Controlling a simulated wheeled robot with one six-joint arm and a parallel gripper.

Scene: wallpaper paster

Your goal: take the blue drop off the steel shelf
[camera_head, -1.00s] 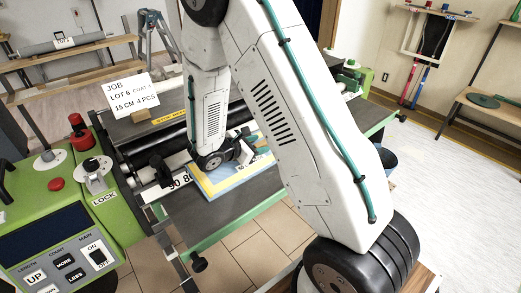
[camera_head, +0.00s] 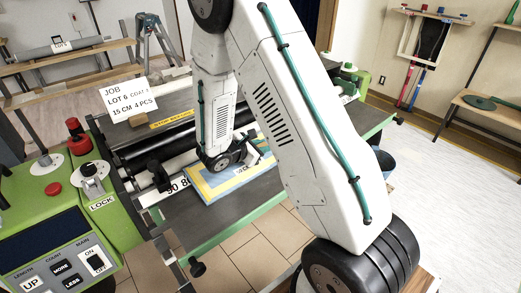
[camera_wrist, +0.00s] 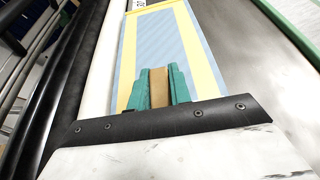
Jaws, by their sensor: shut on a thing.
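The blue drop (camera_head: 223,184) is a flat pale-blue sheet with yellow bands, lying on the grey steel shelf (camera_head: 225,213) beside the rollers. In the wrist view the drop (camera_wrist: 160,45) stretches ahead of and beneath my gripper, with the shelf (camera_wrist: 265,70) to its right. My gripper (camera_wrist: 159,72) has green fingers shut on a tan piece (camera_wrist: 159,88). I cannot tell whether this piece is joined to the drop. In the head view my wrist hides part of the drop, and the grip is hard to make out.
Dark rollers (camera_head: 165,143) run behind the shelf. A white job card (camera_head: 128,98) stands at the back left. A green control panel (camera_head: 65,235) is at the left. A blue bucket (camera_head: 385,162) stands past the shelf's right side. Open floor (camera_head: 455,180) lies to the right.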

